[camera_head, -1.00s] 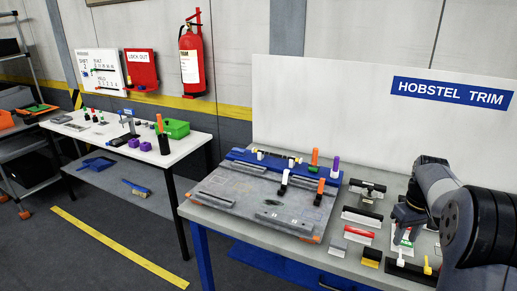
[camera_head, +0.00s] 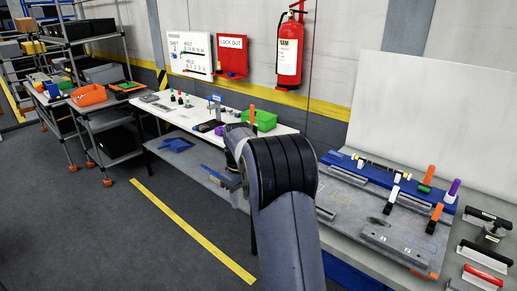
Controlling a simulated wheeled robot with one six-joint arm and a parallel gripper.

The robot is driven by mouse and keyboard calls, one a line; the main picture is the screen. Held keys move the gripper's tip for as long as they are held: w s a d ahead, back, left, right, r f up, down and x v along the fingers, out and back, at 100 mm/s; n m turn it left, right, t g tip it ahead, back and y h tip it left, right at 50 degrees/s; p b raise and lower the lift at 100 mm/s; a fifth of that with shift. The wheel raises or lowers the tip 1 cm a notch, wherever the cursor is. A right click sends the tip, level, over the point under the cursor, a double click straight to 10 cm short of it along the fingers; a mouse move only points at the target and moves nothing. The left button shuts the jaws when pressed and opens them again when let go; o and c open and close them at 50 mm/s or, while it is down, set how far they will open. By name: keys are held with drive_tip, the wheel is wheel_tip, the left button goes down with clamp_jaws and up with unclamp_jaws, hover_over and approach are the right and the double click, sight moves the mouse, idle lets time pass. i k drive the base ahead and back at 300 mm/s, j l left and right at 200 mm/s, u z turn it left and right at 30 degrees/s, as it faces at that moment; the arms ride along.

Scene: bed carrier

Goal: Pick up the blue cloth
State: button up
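I cannot make out a blue cloth for certain. A flat blue item (camera_head: 175,145), which looks like a dustpan, lies on the lower shelf of the white-topped table. A small blue item (camera_head: 53,90) sits among bins at the far left, too small to identify. My arm (camera_head: 285,215) rises from the bottom centre in front of the gap between the two tables. Its bulky joint hides part of the white table's right end and the lower shelf.
The white-topped table (camera_head: 170,110) carries a green bin (camera_head: 262,121) and small tools. The grey bench (camera_head: 335,227) at right holds a blue rail (camera_head: 375,180), a metal plate and several handled tools. A cart with an orange bin (camera_head: 88,95) stands left. Floor (camera_head: 90,235) is clear at lower left.

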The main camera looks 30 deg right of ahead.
sight(337, 157)
drive_tip(key=i+j+u, duration=0.1)
drive_tip(key=i, duration=0.4)
drive_tip(key=i+j+u, duration=0.1)
drive_tip(key=i+j, duration=0.15)
drive_tip(key=i, duration=0.25)
drive_tip(key=i+j+u, duration=0.1)
drive_tip(key=i, duration=0.35)
drive_tip(key=i+l+z, duration=0.1)
drive_tip(key=i+z, duration=0.15)
drive_tip(key=z, duration=0.2)
drive_tip(key=i+z, duration=0.3)
drive_tip(key=z, duration=0.15)
drive_tip(key=i+j+z, duration=0.1)
drive_tip(key=i+z, duration=0.15)
drive_tip(key=z, duration=0.2)
drive_tip(key=i+j+z, duration=0.2)
drive_tip(key=z, duration=0.25)
drive_tip(key=i+z, duration=0.3)
drive_tip(key=z, duration=0.2)
drive_tip(key=i+j+z, duration=0.1)
drive_tip(key=i+z, duration=0.2)
drive_tip(key=z, duration=0.2)
drive_tip(key=i+j+z, duration=0.2)
drive_tip(key=z, duration=0.3)
